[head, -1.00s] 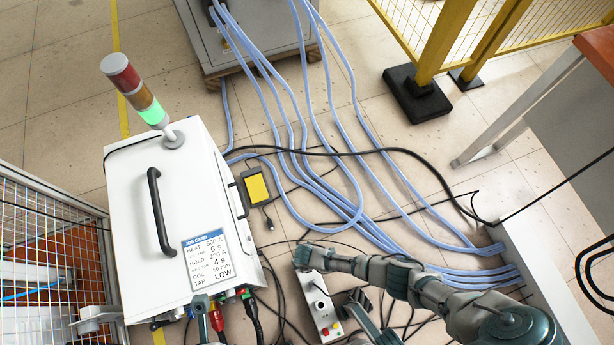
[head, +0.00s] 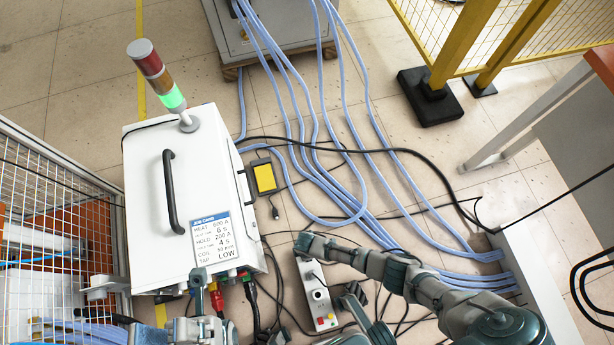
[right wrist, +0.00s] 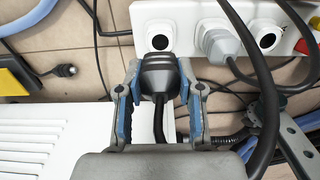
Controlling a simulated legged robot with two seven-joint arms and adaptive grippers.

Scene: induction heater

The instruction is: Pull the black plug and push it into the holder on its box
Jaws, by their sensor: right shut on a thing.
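The black plug (right wrist: 158,76) is between the blue-padded fingers of my right gripper (right wrist: 158,98), which is shut on it. Its cable runs back toward the gripper's palm. The plug is just below a round opening (right wrist: 160,40) on the white socket box (right wrist: 183,12); I cannot tell whether its tip touches the box.
A grey plug (right wrist: 219,42) sits in the socket box beside another round opening (right wrist: 267,39). The white heater (head: 143,220) stands at left. A yellow-black pedal (head: 264,178), blue hoses (head: 330,180) and loose black cables lie on the floor. A mesh fence (head: 60,215) is at far left.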

